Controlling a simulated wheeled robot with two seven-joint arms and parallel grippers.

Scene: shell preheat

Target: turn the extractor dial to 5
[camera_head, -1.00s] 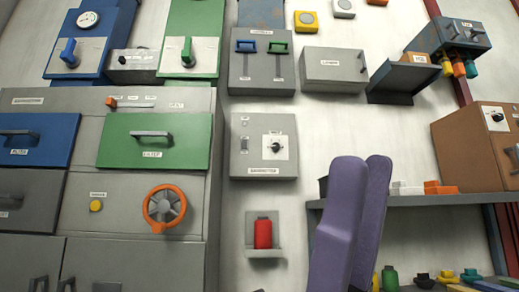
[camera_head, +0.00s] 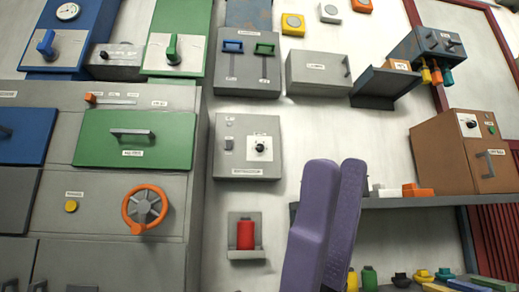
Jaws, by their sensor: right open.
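The likely extractor dial (camera_head: 260,147) is a small black knob on a white square plate. It sits on the right side of a grey wall box (camera_head: 228,165) whose label is too small to read surely. The dial's marks and setting are also too small to read. My right gripper (camera_head: 338,170) shows as two purple fingers, upright, below and to the right of the dial. It is open, with nothing seen between the fingers, and it does not overlap the dial in the view. My left gripper is not in view.
A red button or cylinder on a grey bracket (camera_head: 245,235) is below the box. A grey box with blue and green levers (camera_head: 248,75) is above it. A shelf (camera_head: 420,200) with small blocks lies right, beside the gripper. Bare wall (camera_head: 305,130) lies right of the dial.

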